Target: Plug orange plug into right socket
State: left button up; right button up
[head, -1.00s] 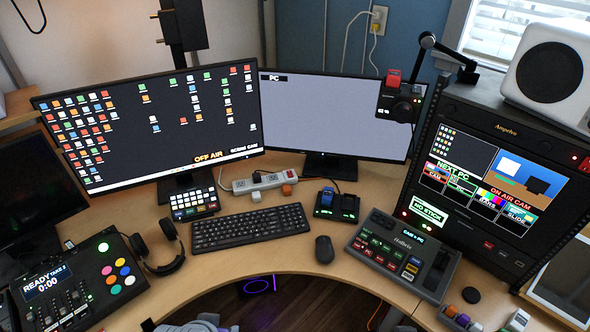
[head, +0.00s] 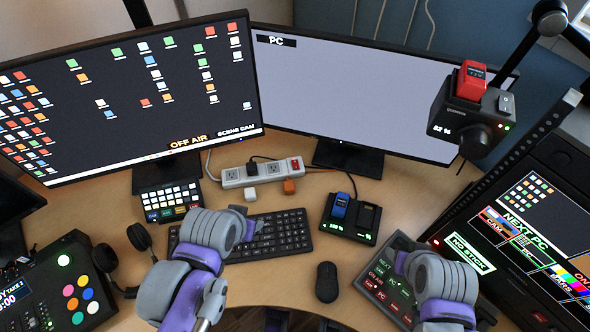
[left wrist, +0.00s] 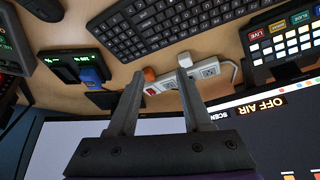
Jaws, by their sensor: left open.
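The orange plug (head: 289,187) lies on the desk against the near side of the white power strip (head: 231,183), close to its red switch end. In the left wrist view, the orange plug (left wrist: 149,74) shows between the fingertips, and the strip (left wrist: 192,78) lies behind it. A white plug (head: 250,194) lies to its left. A black plug (head: 255,160) is at the strip's middle; the right socket (head: 275,171) looks empty. My left gripper (head: 248,218) is open and empty above the keyboard, short of the plug. My right gripper (head: 402,262) is over the switcher panel, its fingers not clear.
The keyboard (head: 293,233) lies in front of the strip. A battery charger (head: 350,226) with a blue battery stands right of it, and a mouse (head: 327,282) nearer. A small button pad (head: 168,202) stands left. Monitors stand behind.

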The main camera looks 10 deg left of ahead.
aim_at(291, 189)
pick_arm(q)
jog(key=shift+s, duration=0.25)
jog(key=shift+o, duration=1.8)
jog(key=shift+w+r, duration=0.1)
jog(key=shift+w, duration=0.05)
jog(key=shift+o, duration=0.4)
jog(key=w+d+n+g+b, duration=0.1)
jog(key=w+d+n+b, duration=0.1)
jog(key=w, duration=0.6)
jog(key=shift+w+r+g, duration=0.15)
jog(key=shift+g, duration=0.25)
jog(key=w+d+f+n+g+b, duration=0.1)
jog(key=w+d+f, duration=0.1)
jog(key=w, duration=0.3)
jog(key=w+d+f+n+g+b, duration=0.1)
jog(key=w+d+f, duration=0.1)
jog(key=w, duration=0.3)
jog(key=shift+w+f+n+y, duration=0.15)
jog(key=shift+f+n+y, duration=0.1)
jog(key=shift+n+y, duration=0.15)
pick_arm(e)
jog(key=f, duration=0.1)
jog(key=s+f, duration=0.1)
jog(key=f, duration=0.2)
jog(key=shift+s+f, duration=0.25)
jog(key=shift+f, duration=0.15)
